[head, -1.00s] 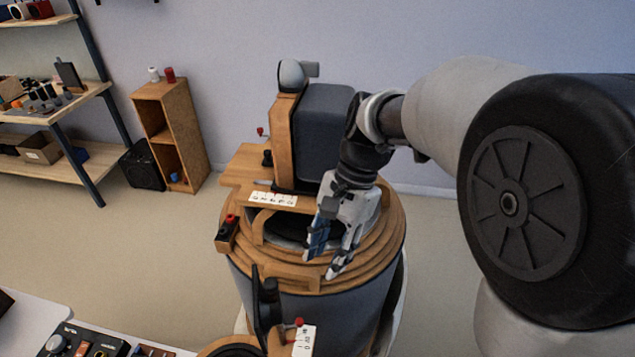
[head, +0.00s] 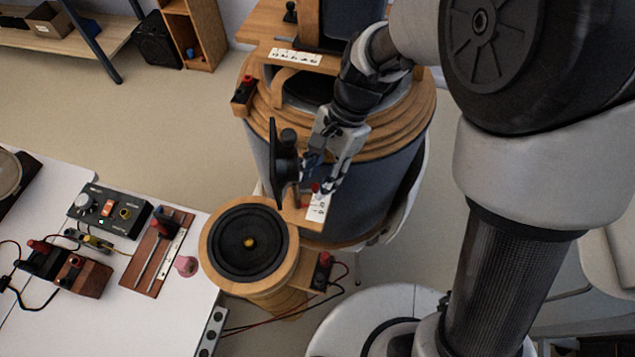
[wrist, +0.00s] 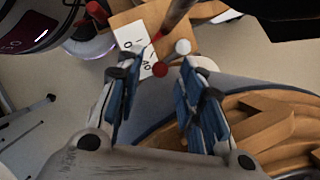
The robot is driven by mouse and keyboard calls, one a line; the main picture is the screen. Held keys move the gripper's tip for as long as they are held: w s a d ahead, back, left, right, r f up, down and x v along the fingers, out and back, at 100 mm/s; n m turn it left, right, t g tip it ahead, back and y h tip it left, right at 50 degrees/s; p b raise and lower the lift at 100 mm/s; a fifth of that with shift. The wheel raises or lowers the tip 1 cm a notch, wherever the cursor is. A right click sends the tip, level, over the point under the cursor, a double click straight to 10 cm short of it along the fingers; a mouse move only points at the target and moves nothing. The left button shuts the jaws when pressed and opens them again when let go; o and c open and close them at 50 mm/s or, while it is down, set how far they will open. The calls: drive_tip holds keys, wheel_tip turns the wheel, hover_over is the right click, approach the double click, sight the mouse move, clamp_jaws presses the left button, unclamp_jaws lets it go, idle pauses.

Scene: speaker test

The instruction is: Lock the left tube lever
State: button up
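A small lever with a red ball knob (head: 315,187) sits by a white marked card (head: 317,208) on a wooden bracket at the front of the large drum. In the wrist view, the red knob (wrist: 160,69) and a pale ball knob (wrist: 183,47) show beside the card (wrist: 138,45). A reddish rod (wrist: 176,14) rises above them. My gripper (head: 318,172) is just over the lever in the head view. In the wrist view, my gripper (wrist: 155,80) has its blue-padded fingers apart with nothing held; the red knob appears between and beyond the tips. Contact cannot be told.
A black upright disc (head: 280,165) stands close left of my gripper. The wood-ringed drum (head: 400,130) is behind. A round speaker (head: 245,245) in a wooden ring sits in front, with a red-topped terminal block (head: 322,270) and wires. A white table (head: 150,310) holds instruments at left.

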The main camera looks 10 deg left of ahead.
drive_tip(key=shift+x, duration=0.8)
drive_tip(key=shift+c, duration=0.2)
clamp_jaws()
